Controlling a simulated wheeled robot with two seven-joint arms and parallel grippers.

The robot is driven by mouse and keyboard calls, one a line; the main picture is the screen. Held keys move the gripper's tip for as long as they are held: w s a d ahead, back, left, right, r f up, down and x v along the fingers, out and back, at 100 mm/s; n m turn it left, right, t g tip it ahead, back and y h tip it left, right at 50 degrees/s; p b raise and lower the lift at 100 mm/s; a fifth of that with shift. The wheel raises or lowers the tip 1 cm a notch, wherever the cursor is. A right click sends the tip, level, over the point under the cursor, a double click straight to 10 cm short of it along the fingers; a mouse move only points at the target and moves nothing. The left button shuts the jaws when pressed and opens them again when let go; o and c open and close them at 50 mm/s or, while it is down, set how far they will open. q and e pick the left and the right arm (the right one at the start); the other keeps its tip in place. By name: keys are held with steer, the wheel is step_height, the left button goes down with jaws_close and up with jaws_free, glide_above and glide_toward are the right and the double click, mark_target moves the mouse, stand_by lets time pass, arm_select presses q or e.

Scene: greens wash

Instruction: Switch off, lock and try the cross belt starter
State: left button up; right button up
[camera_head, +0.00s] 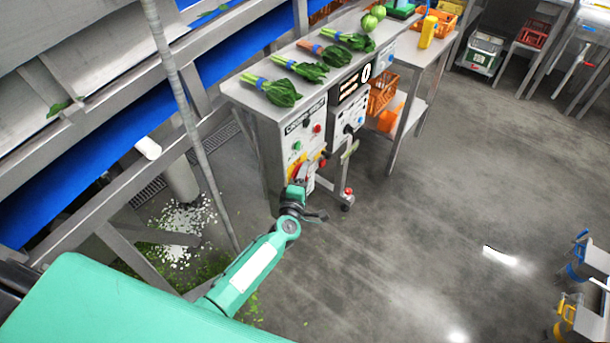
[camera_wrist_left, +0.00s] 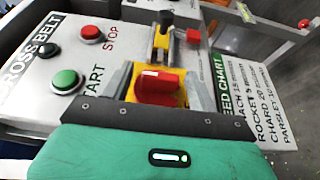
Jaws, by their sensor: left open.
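The cross belt starter (camera_head: 305,135) is a pale panel on the front of the steel bench. In the left wrist view it shows a black knob (camera_wrist_left: 47,50), a red STOP button (camera_wrist_left: 91,34) and a green START button (camera_wrist_left: 66,80). Its red rotary handle (camera_wrist_left: 158,87) sits on a yellow plate, with a steel and black fitting (camera_wrist_left: 163,40) just above. My left gripper (camera_head: 301,184) is open at the panel's lower part. In the wrist view its fingers (camera_wrist_left: 160,78) stand either side of the red handle; contact cannot be told. My right gripper is out of view.
A second panel (camera_head: 348,118) and a post with a red top (camera_head: 348,191) stand just right of the starter. Bunches of greens (camera_head: 272,90) lie on the bench top. A blue conveyor belt (camera_head: 105,135) runs at left.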

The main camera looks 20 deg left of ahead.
arm_select(q)
steer(key=shift+w, duration=0.35)
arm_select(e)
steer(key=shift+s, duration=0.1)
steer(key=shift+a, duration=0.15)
arm_select(q)
steer(key=c, duration=1)
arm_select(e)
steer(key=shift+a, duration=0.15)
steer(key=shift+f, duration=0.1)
